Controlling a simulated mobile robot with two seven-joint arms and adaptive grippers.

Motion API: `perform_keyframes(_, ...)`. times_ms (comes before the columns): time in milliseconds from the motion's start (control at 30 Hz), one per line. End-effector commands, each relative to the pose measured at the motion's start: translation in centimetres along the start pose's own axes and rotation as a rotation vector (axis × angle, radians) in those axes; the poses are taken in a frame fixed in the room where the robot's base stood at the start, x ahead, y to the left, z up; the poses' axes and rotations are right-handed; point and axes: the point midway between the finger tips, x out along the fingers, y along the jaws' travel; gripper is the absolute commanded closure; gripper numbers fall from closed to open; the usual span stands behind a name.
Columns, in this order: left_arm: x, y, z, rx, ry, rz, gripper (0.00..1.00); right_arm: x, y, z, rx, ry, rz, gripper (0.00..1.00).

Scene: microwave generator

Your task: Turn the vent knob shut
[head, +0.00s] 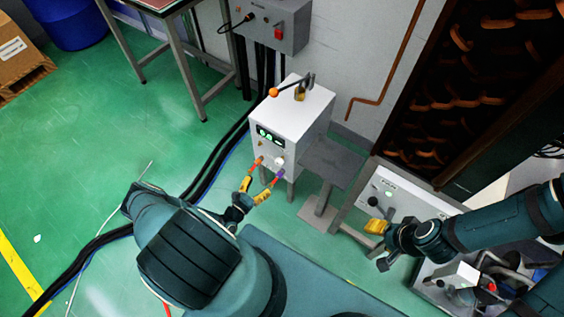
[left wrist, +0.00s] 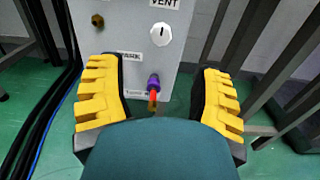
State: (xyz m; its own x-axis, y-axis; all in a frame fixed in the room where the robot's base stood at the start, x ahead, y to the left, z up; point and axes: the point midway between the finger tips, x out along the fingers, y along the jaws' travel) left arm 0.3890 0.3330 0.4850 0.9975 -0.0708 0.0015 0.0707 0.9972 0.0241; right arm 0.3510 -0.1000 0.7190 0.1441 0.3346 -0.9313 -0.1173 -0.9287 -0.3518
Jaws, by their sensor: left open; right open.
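The vent knob (left wrist: 161,34) is a round white knob with a dark mark near its top, under a "VENT" label on the white box's (head: 290,115) front panel. In the head view the knob (head: 277,160) is small. My left gripper (head: 256,189) is open and empty in front of the panel. In the left wrist view its yellow fingers (left wrist: 158,72) are spread wide, with the knob ahead and above, untouched. My right gripper (head: 380,242) is open and empty, away to the right near a grey panel.
A purple fitting with a red tip (left wrist: 153,86) sticks out below the knob, between my left fingers. A brass fitting (left wrist: 97,20) sits upper left.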

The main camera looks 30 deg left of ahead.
Motion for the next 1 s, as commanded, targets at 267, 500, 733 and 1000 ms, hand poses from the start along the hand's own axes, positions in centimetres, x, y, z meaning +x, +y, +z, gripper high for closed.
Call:
perform_keyframes(267,4.9,-0.2,-0.1,0.002,-0.002,-0.008,0.35,0.8,0.3,-0.1,-0.001,0.004,0.0,0.45)
perform_keyframes(500,9.5,-0.3,-0.1,0.002,-0.001,-0.009,0.35,1.7,0.6,-0.2,-0.001,0.008,0.0,0.45)
perform_keyframes(733,12.3,-0.3,-0.1,0.001,0.001,-0.009,0.35,2.2,0.8,-0.2,-0.001,0.011,0.001,0.45)
perform_keyframes(1000,13.2,-0.3,0.0,0.001,0.001,-0.009,0.35,2.3,0.9,-0.3,-0.002,0.012,0.001,0.45)
